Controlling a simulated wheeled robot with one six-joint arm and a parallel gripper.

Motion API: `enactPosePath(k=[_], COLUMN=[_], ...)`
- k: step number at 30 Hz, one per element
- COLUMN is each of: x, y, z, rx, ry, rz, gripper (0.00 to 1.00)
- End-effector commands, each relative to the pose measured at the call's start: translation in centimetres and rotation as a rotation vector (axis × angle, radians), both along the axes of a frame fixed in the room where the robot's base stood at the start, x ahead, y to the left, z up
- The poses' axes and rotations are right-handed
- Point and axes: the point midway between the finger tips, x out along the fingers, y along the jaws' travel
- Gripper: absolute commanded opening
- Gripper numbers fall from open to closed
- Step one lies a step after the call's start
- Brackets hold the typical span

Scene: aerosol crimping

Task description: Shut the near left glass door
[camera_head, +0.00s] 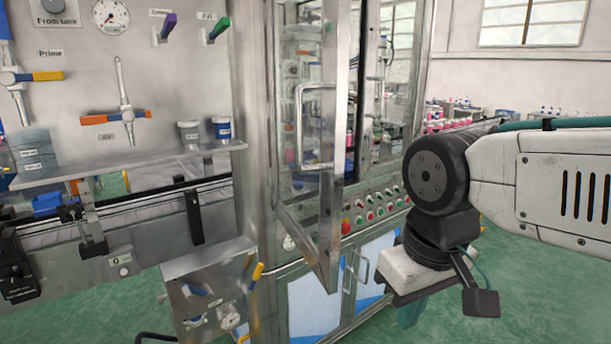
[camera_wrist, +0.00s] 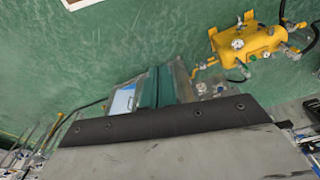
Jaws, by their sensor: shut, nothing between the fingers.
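The near left glass door (camera_head: 331,135) stands open in the head view, swung out from the steel cabinet toward me, so its metal frame shows nearly edge-on. Its bar handle (camera_head: 300,125) is on the left side of the frame as I see it. My gripper (camera_head: 410,314) hangs to the right of the door, low, near the cabinet's lower front, and does not appear to touch the door. Its teal fingers are together and empty; they also show in the wrist view (camera_wrist: 157,86), pointing down over the green floor. The door is not clearly visible in the wrist view.
A control panel with buttons (camera_head: 375,212) and blue-and-white lower doors (camera_head: 318,300) lie behind the open door. A steel box with a yellow lever (camera_head: 257,272) stands left of it. A yellow tank (camera_wrist: 247,40) sits on the floor. Open floor lies at right.

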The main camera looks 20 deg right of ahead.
Motion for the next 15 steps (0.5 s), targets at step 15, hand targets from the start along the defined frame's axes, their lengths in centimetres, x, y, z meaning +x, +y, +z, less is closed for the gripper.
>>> enactPosePath(k=[15], x=[10.5], y=[8.8], z=[1.1], rx=[-0.267], ry=[0.300], rz=[0.649], gripper=[0.00])
